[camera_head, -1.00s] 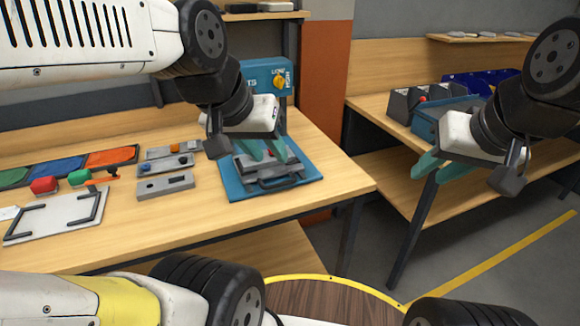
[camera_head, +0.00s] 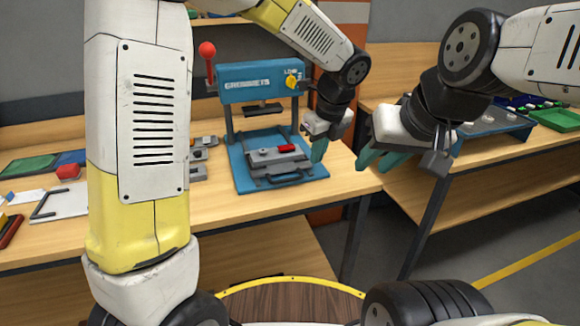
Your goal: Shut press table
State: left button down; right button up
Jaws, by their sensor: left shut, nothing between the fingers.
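The blue press (camera_head: 256,80), lettered "GROMMETS", stands upright at the back of the left bench. Its grey press table (camera_head: 290,165) sits low on the blue base, forward of the head, with a dark handle bar (camera_head: 285,180) along its front. A small red piece (camera_head: 286,148) lies on the table. My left gripper (camera_head: 318,152) is shut and empty, just right of the press table and apart from it. My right gripper (camera_head: 377,158) is open and empty, further right, past the bench's right edge in the picture.
A red-knobbed lever (camera_head: 208,52) rises at the press's left, and a yellow dial (camera_head: 291,81) is on its head. Grey fixtures (camera_head: 198,155) lie left of the press, partly behind my arm. A second bench (camera_head: 455,190) with trays stands right. Bench wood before the press is clear.

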pick_arm(q)
jog(key=shift+m, duration=0.6)
jog(key=x, duration=1)
jog(key=shift+d+f, duration=0.25)
jog(key=shift+d, duration=0.1)
jog(key=w, duration=0.1)
jog(key=w+a, duration=0.1)
jog(key=w+f, duration=0.1)
jog(key=shift+a, duration=0.25)
jog(key=shift+w+a+f, duration=0.1)
jog(key=shift+w+a, duration=0.1)
jog(key=shift+w, duration=0.15)
